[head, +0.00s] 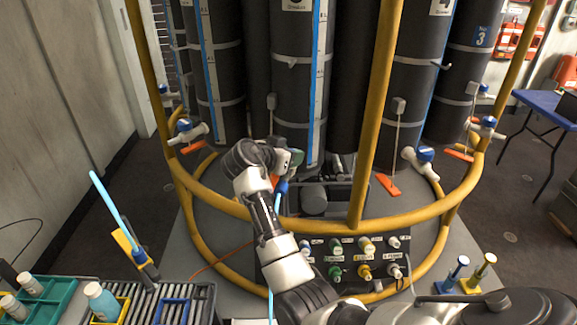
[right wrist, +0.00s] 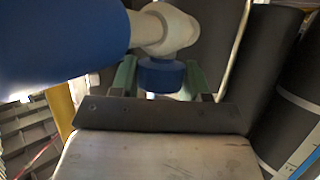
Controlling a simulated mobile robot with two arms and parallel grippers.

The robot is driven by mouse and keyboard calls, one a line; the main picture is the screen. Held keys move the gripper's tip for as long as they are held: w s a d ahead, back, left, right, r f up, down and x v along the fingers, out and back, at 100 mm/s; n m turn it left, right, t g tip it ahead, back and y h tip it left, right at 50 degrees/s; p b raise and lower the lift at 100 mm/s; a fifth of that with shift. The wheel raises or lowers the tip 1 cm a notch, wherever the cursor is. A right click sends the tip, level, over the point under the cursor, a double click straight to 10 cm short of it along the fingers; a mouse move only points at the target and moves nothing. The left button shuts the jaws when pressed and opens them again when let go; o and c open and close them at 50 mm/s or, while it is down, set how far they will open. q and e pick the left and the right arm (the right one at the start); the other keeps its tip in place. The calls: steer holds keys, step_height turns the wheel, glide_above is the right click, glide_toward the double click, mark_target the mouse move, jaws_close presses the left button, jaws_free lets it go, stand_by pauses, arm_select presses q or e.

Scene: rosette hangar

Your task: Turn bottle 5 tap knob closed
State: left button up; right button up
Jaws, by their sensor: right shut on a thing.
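Bottle 5 (head: 297,60) is a tall dark cylinder at the top middle of the head view, with a 5 on its label. My right gripper (head: 290,160) is in front of its foot. In the right wrist view my right gripper (right wrist: 160,85) has its green fingers on both sides of a blue knob (right wrist: 162,74) and is shut on it. The knob sits on a white tap body (right wrist: 168,28). In the head view my gripper and wrist hide most of this tap. The knob's turn angle cannot be read. My left gripper is not in view.
A yellow ring rail (head: 330,222) with uprights surrounds the bottles, and my right arm reaches over it. Other blue-knobbed taps (head: 425,154) stand around the ring. A valve panel (head: 350,262) is below. A roller bench (head: 190,300) with trays is at lower left.

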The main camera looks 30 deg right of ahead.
steer(key=shift+m+g+h+b, duration=0.3)
steer(key=shift+m+g+b, duration=0.6)
steer(key=shift+g, duration=0.1)
steer(key=shift+r, duration=0.1)
steer(key=o, duration=0.9)
steer(key=b+v, duration=0.2)
steer(key=v, duration=0.8)
steer(key=shift+a+r, duration=0.15)
steer(key=shift+a, duration=0.25)
